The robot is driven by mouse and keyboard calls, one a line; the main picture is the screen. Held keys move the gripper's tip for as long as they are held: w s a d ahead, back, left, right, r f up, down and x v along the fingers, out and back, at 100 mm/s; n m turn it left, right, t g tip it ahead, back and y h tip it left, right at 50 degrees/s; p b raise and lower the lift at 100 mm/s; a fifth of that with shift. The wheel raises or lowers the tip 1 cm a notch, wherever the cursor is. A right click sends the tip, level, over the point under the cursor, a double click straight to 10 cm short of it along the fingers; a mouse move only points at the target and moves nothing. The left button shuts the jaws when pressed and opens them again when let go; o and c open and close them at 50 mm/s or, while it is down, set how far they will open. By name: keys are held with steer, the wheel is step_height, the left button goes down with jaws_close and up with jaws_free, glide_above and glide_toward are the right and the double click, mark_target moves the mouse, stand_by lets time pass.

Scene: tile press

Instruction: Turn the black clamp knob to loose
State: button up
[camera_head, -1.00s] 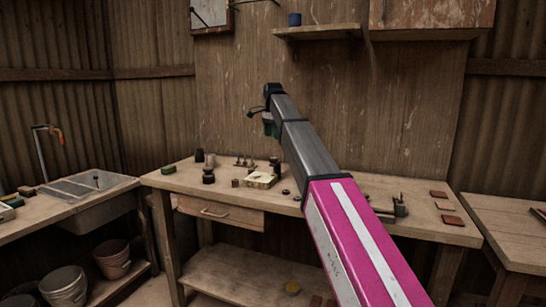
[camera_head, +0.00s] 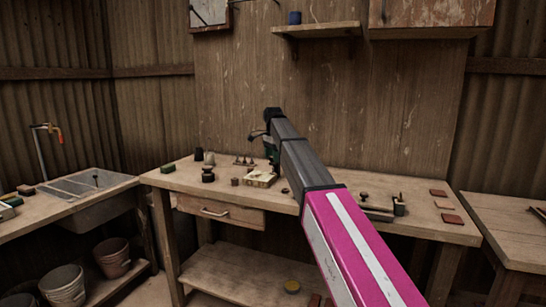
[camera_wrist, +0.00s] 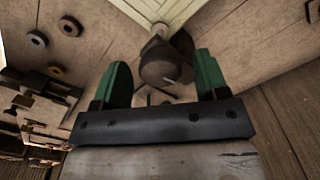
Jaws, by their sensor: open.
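A dark rounded knob with a small pale mark on its face, which looks like the black clamp knob (camera_wrist: 158,69), lies between my fingertips in the wrist view, beside a pale slatted frame (camera_wrist: 170,10). My gripper (camera_wrist: 161,82) has its two green fingers apart, one on each side of the knob, with gaps showing; I see no contact. In the head view my gripper (camera_head: 272,151) is low over the bench, behind the pale frame (camera_head: 260,179). The knob cannot be made out there.
A dark jar (camera_head: 208,175) and small pegs stand left of the frame. Round nuts (camera_wrist: 37,39) lie on the bench near my gripper. A metal fixture (camera_head: 380,209) and reddish tiles (camera_head: 452,219) are to the right.

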steer(key=c, duration=0.9)
